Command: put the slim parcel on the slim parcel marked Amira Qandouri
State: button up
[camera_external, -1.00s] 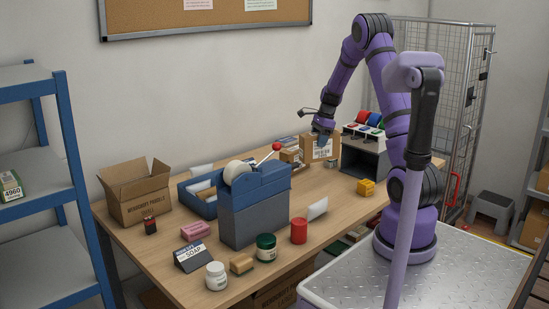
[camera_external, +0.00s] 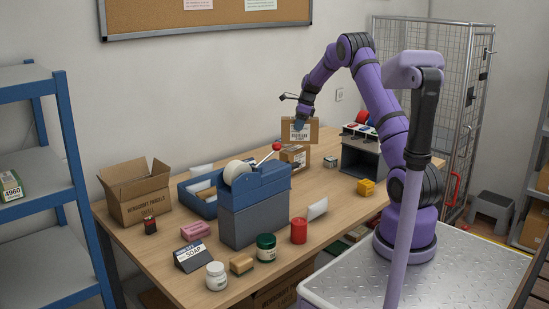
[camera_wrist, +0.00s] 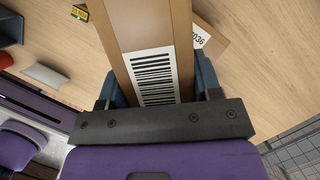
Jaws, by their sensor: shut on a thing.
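My gripper (camera_external: 301,121) is shut on a slim brown parcel (camera_external: 299,133) and holds it raised above the back of the counter. In the wrist view the parcel (camera_wrist: 125,22) stands between the fingers, with a white barcode label (camera_wrist: 153,75) on its narrow side. Another brown parcel (camera_external: 296,157) with a white label sits on the counter, below and behind the held one in the picture. A brown parcel with a label ending in 036 (camera_wrist: 209,38) shows partly behind the held parcel in the wrist view. No name is readable, so I cannot tell which is marked Amira Qandouri.
A blue tape dispenser (camera_external: 256,200) stands left of the raised parcel, with an open carton (camera_external: 141,198) farther left. A grey organiser (camera_external: 360,155) stands to the right. A small box (camera_external: 330,161) and a yellow block (camera_external: 366,187) lie near clear wood.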

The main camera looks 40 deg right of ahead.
jog(key=shift+w+d+f, duration=0.25)
jog(key=shift+w+f, duration=0.35)
jog(key=shift+w, duration=0.05)
jog(key=shift+w+d+f, duration=0.2)
jog(key=shift+w+f, duration=0.4)
jog(key=shift+f, duration=0.05)
jog(key=shift+w+d+f, duration=0.25)
jog(key=shift+w+f, duration=0.35)
jog(key=shift+w, duration=0.05)
jog(key=shift+f, duration=0.15)
jog(key=o, duration=1.2)
jog(key=shift+o, duration=0.2)
